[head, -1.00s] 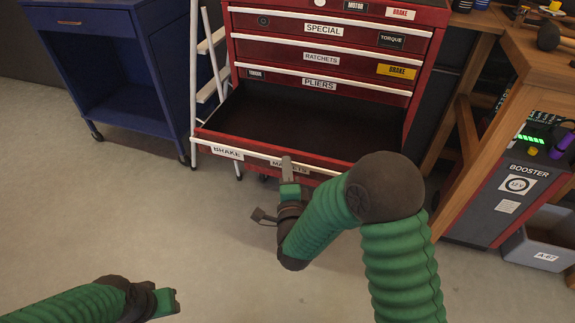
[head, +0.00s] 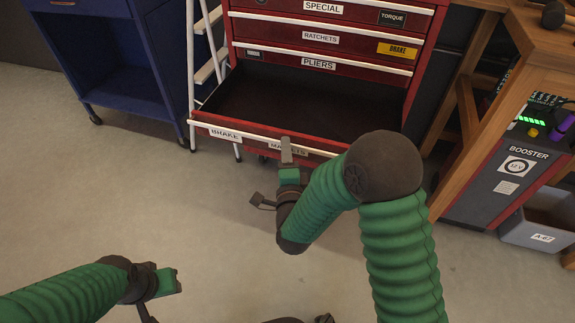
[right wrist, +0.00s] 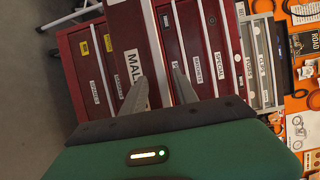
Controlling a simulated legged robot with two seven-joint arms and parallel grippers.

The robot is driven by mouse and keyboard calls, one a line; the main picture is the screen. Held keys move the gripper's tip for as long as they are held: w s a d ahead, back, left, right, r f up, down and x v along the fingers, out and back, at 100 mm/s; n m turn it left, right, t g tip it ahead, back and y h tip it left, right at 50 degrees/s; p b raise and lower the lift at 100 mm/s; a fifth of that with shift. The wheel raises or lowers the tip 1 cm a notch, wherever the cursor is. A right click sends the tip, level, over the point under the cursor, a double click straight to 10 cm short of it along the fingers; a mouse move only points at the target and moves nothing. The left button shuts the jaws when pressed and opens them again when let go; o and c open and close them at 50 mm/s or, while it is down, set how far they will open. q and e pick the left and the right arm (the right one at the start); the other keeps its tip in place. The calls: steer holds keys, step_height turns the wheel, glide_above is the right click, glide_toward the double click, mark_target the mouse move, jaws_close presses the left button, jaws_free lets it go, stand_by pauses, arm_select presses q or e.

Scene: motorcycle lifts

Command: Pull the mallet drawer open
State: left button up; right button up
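In the right wrist view, the label starting MALL (right wrist: 133,67) shows on the drawer front. There the two fingers of my right gripper (right wrist: 160,90) stand apart, with the pale handle strip (right wrist: 152,45) running between them. Contact with it is unclear. My left gripper (head: 172,282) hangs low at the left, far from the drawer; its finger opening is unclear.
Closed drawers labelled SPECIAL, RATCHETS and PLIERS (head: 318,63) lie above. A white ladder (head: 207,72) and blue cart (head: 120,70) stand left. A wooden bench (head: 490,80), booster unit (head: 505,185) and grey bin (head: 545,225) stand right. The floor in front is clear.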

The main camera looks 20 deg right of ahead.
steer(key=p+v, duration=1)
steer(key=v, duration=0.6)
steer(key=shift+s, duration=0.25)
